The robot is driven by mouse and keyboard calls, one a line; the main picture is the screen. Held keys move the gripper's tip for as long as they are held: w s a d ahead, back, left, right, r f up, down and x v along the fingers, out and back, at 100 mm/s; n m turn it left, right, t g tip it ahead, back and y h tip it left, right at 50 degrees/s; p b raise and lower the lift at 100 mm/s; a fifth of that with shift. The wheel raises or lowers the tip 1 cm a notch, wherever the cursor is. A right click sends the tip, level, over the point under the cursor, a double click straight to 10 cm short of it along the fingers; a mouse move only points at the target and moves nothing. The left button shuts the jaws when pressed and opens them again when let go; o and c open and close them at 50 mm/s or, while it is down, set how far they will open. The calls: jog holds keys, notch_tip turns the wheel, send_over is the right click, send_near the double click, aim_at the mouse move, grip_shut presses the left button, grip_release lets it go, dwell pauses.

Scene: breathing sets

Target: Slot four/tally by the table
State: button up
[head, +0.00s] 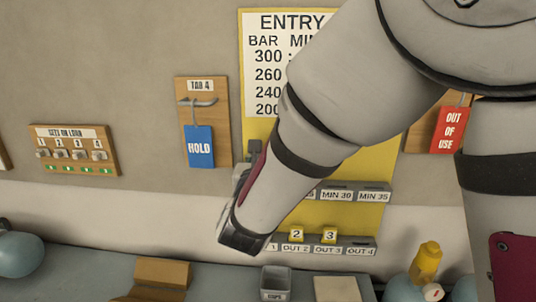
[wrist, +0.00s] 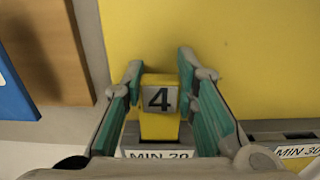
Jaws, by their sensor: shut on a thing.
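The yellow tally marked 4 (wrist: 159,107) stands upright between the teal-padded fingers of my gripper (wrist: 160,70). The fingers are shut on its two sides. The tally's lower end is right at the slot labelled MIN 20 (wrist: 158,154); I cannot tell whether it is seated there. In the head view my arm hides the tally and most of the upper slot row, leaving MIN 30 (head: 337,196) and MIN 35 (head: 373,197) in sight, both empty. The ENTRY table (head: 285,22) shows bar values 300, 260, 240 and 200; its minutes column is mostly covered by my arm.
Tallies 2 (head: 296,234) and 3 (head: 329,236) stand in the lower OUT row; OUT 4 (head: 361,251) is empty. A blue HOLD tag (head: 200,147) hangs left of the yellow board.

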jog(key=shift+f+b, duration=1)
jog(key=shift+f, duration=0.5)
jog(key=o, duration=1)
jog(key=shift+c, duration=0.2)
jog(key=shift+s, duration=0.1)
jog(key=s, duration=1.1)
jog(key=shift+s+a, duration=0.25)
jog(key=shift+s, duration=0.15)
